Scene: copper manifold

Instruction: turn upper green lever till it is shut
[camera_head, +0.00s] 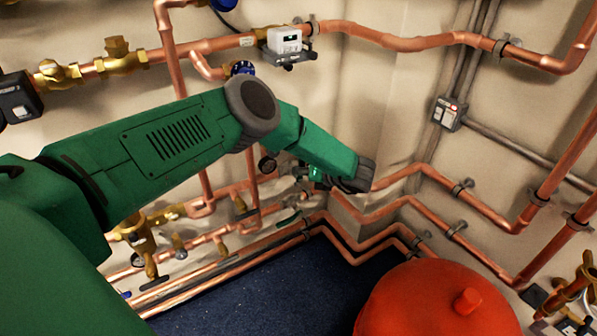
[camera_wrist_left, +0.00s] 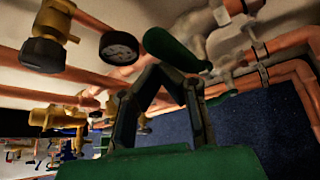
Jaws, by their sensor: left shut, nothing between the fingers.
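The upper green lever (camera_wrist_left: 176,50) shows large in the left wrist view, as a rounded green handle on a silver valve (camera_wrist_left: 225,40). It slants down from upper left to right, just beyond my fingertips. A second, lower green lever (camera_wrist_left: 221,98) shows to its right; in the head view it is small (camera_head: 288,218) beside the lower pipes. My left gripper (camera_wrist_left: 155,68) is shut and empty, its dark fingertips close to the upper lever's underside. I cannot tell whether they touch. In the head view my green left arm hides much of the valve area. My right gripper is out of view.
Copper pipes (camera_head: 400,42) run along both walls. A round black gauge (camera_wrist_left: 119,47) and brass valves (camera_wrist_left: 58,117) sit left of my fingers in the wrist view. A red tank (camera_head: 430,305) stands at the lower right. The dark blue floor (camera_head: 270,295) is open between.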

